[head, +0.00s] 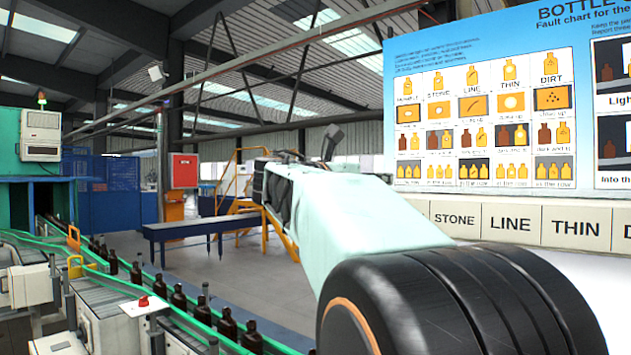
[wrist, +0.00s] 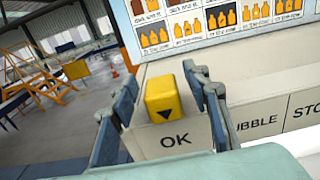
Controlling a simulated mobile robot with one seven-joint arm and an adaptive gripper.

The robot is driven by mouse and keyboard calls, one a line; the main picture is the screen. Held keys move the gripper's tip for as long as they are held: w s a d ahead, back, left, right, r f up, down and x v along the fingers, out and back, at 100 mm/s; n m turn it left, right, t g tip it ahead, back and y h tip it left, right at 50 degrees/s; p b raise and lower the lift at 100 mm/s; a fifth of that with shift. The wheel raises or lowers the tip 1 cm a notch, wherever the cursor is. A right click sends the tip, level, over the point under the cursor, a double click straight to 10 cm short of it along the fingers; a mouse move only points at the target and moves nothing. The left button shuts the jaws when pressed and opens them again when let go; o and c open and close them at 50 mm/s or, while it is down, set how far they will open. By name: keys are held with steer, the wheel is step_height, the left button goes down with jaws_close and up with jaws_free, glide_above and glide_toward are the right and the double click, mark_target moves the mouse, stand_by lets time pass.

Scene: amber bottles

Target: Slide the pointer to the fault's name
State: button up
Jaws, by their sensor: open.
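The yellow pointer (wrist: 163,98), a block with a black downward triangle on its face, stands over the OK label (wrist: 175,140) in the wrist view. My gripper (wrist: 160,85) is open, with one blue-grey finger on each side of the pointer. I cannot tell whether either finger touches it. Right of OK are a label partly covered by the right finger, ending in "UBBLE" (wrist: 257,121), and STONE, cut off at the edge. The head view shows STONE (head: 454,220), LINE (head: 510,225), THIN (head: 575,228) and a cut-off D label; my arm hides the pointer there.
A fault chart board (head: 480,110) with bottle pictures hangs above the label row. Dark bottles (head: 228,322) stand along a green-railed conveyor at left. A blue bench (head: 200,228) and orange steps stand farther back. The label strip to the right looks clear.

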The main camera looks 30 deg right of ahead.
steer(key=shift+c, duration=0.2)
jaws_close()
steer(key=shift+s, duration=0.1)
